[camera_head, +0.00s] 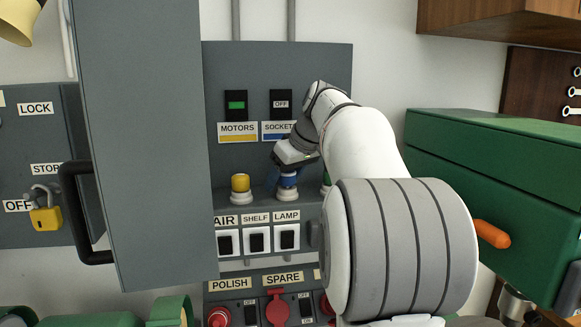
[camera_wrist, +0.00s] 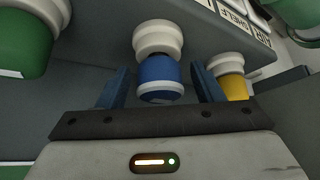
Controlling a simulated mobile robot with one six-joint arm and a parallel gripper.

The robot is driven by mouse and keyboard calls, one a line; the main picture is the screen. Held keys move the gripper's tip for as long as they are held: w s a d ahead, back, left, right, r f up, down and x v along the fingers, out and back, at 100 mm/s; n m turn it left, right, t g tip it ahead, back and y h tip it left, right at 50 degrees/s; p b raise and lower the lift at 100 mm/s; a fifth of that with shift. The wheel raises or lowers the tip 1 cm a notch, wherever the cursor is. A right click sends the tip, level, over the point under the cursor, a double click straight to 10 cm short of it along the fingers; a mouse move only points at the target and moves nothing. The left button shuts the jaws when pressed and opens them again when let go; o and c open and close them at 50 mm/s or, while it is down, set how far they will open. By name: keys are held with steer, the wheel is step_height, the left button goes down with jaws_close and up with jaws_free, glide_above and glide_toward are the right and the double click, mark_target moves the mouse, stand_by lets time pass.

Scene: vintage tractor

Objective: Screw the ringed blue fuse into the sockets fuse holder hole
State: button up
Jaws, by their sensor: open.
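The blue fuse (camera_wrist: 158,72) with a white ring near its end sits in a white round holder (camera_wrist: 158,36) in the wrist view. In the head view the blue fuse (camera_head: 288,181) stands upright in its white holder below the SOCKETS label (camera_head: 279,127). My gripper (camera_wrist: 160,70) is open, with one blue finger on each side of the fuse. Gaps show between the fingers and the fuse, so it is not gripped. In the head view my gripper (camera_head: 296,158) is just above the fuse and hides its top. How deep the fuse is threaded cannot be told.
A yellow fuse (camera_head: 240,183) stands close left of the blue one, and a green fuse (camera_wrist: 25,42) is on its other side, mostly hidden by my arm in the head view. White switches (camera_head: 257,239) lie below. An open grey cabinet door (camera_head: 145,140) is at left, a green toolbox (camera_head: 490,180) at right.

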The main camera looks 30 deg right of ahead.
steer(key=shift+f, duration=0.2)
steer(key=c, duration=1.1)
steer(key=shift+o, duration=0.2)
steer(key=shift+m+h, duration=0.5)
steer(key=shift+m, duration=0.4)
steer(key=shift+d+m+h, duration=0.1)
steer(key=shift+m+h, duration=0.3)
steer(key=shift+m, duration=0.4)
steer(key=shift+d+m+h, duration=0.1)
steer(key=shift+m+h, duration=0.5)
steer(key=shift+m, duration=0.3)
